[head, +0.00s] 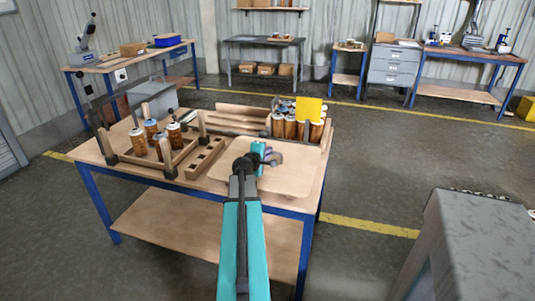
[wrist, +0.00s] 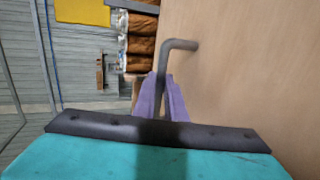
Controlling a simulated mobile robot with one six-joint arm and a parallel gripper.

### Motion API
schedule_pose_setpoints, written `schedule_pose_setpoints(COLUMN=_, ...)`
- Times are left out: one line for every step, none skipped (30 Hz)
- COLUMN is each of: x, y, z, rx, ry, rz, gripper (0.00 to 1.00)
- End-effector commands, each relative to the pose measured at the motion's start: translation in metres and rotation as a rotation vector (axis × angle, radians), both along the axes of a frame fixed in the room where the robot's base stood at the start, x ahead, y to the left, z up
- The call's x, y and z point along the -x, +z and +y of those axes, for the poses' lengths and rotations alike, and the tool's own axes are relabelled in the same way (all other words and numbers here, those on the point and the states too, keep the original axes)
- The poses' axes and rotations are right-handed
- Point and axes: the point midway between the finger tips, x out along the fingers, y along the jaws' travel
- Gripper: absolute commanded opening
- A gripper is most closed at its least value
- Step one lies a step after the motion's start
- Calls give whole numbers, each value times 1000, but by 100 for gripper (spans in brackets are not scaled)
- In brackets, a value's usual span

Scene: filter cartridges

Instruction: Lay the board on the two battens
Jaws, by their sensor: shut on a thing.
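A pale board (head: 288,184) with rounded corners is at the front right of the workbench in the head view. It fills the right of the wrist view (wrist: 250,65), with a grey bent handle (wrist: 181,45) on its face. My gripper (head: 273,158) is over the board's back part. In the wrist view its purple fingers (wrist: 164,98) are shut on the handle. I cannot tell whether the board touches the bench. Long wooden strips, which look like the battens (head: 238,122), lie side by side behind it, between the cartridge groups.
A wooden frame with dark posts and several brown cartridges (head: 155,145) stands at the left. A holed wooden block (head: 205,158) is beside the board. More cartridges (head: 290,128) with a yellow card (head: 309,109) stand at the back right. A grey cabinet (head: 475,245) is at the right.

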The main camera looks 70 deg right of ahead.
Motion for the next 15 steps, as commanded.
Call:
schedule_pose_setpoints(x=0, y=1, z=-1, rx=3, ry=1, rz=1, gripper=0)
schedule_pose_setpoints(x=0, y=1, z=-1, rx=3, ry=0, rz=1, gripper=0)
schedule_pose_setpoints(x=0, y=0, z=-1, rx=3, ry=0, rz=1, gripper=0)
schedule_pose_setpoints(x=0, y=-1, z=-1, rx=3, ry=0, rz=1, gripper=0)
schedule_pose_setpoints(x=0, y=-1, z=-1, rx=3, ry=0, rz=1, gripper=0)
schedule_pose_setpoints(x=0, y=-2, z=-1, rx=3, ry=0, rz=1, gripper=0)
schedule_pose_setpoints(x=0, y=-2, z=-1, rx=3, ry=0, rz=1, gripper=0)
schedule_pose_setpoints(x=0, y=-3, z=-1, rx=3, ry=0, rz=1, gripper=0)
schedule_pose_setpoints(x=0, y=-4, z=-1, rx=3, ry=0, rz=1, gripper=0)
schedule_pose_setpoints(x=0, y=-4, z=-1, rx=3, ry=0, rz=1, gripper=0)
schedule_pose_setpoints(x=0, y=-5, z=-1, rx=3, ry=0, rz=1, gripper=0)
schedule_pose_setpoints(x=0, y=-5, z=-1, rx=3, ry=1, rz=1, gripper=0)
schedule_pose_setpoints(x=0, y=-6, z=-1, rx=3, ry=0, rz=1, gripper=0)
schedule_pose_setpoints(x=0, y=-6, z=-1, rx=3, ry=0, rz=1, gripper=0)
schedule_pose_setpoints(x=0, y=-7, z=-1, rx=3, ry=0, rz=1, gripper=0)
